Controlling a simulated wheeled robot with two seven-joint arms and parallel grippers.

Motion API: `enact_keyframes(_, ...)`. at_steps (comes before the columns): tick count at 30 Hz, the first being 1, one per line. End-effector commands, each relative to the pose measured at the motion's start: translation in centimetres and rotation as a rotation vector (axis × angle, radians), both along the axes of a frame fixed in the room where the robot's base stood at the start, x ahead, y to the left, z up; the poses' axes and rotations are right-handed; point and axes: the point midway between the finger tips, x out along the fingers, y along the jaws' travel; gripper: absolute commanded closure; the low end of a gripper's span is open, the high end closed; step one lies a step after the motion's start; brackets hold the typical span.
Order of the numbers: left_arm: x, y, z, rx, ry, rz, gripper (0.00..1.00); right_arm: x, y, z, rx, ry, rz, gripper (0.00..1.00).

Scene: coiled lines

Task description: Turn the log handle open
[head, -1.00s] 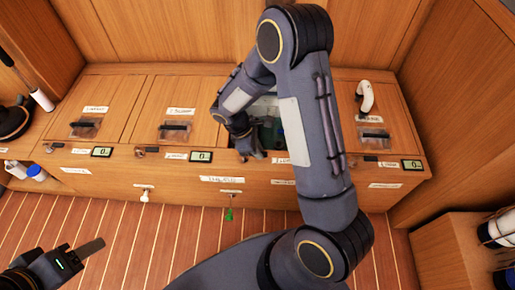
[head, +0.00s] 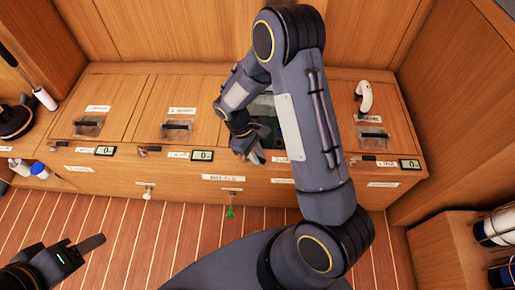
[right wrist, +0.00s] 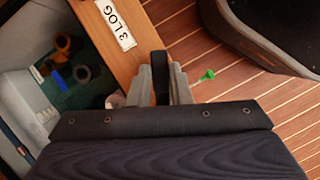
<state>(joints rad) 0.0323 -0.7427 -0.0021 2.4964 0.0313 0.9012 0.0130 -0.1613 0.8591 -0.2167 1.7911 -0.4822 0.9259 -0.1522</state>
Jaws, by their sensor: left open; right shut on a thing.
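The "3 LOG" label (right wrist: 115,22) is on the wooden locker edge in the right wrist view. My right gripper (right wrist: 160,80) is at that front edge, shut on a black handle (right wrist: 160,68) between its fingers, which I take to be the log handle. The fingers hide much of it, so its turn angle cannot be told. In the head view my right gripper (head: 252,152) is at the locker front, and my arm covers part of the locker. My left gripper (head: 90,245) is open and empty over the floor at lower left.
An open compartment (right wrist: 30,85) with small coloured items lies beside the right gripper. Closed lids with black pulls, such as this one (head: 176,125), are to the left.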

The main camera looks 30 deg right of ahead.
Motion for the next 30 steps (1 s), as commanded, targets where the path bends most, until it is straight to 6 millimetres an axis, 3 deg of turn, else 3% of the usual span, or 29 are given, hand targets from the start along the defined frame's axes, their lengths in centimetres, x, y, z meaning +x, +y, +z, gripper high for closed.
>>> enact_keyframes(30,0.0,0.0,3.2,0.0,0.0,0.0,0.48,-0.4,4.0,0.1,0.0,-0.001,-0.934,1.0)
